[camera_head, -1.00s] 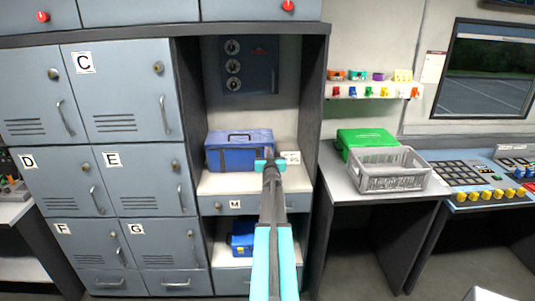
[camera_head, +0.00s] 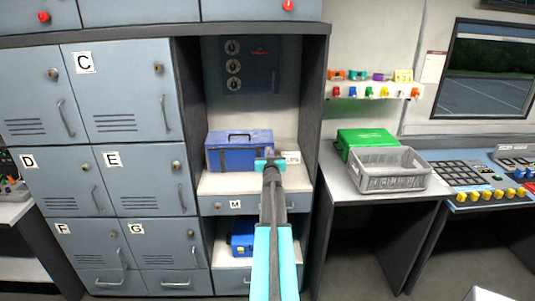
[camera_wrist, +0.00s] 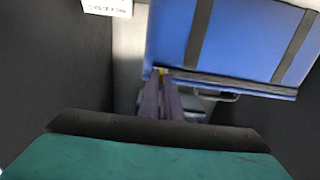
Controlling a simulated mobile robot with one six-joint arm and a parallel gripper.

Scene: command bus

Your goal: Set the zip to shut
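A blue bag (camera_head: 238,152) with dark straps and a top handle stands on the upper shelf of the open bay. It also fills the upper right of the wrist view (camera_wrist: 235,35), where a dark edge band runs along its lower border. My gripper (camera_wrist: 161,82) shows there as two narrow purplish fingers, close together, their tips at the left end of that band. A small yellow piece shows right at the fingertips; I cannot tell whether it is the zip's pull or whether it is gripped.
A white label card (camera_head: 291,157) stands right of the bag. Dark bay walls (camera_head: 316,130) close in on both sides. Drawer M (camera_head: 235,204) is below, with another blue case (camera_head: 242,240) lower down. A grey crate (camera_head: 390,182) and green case (camera_head: 366,138) stand on the right-hand table.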

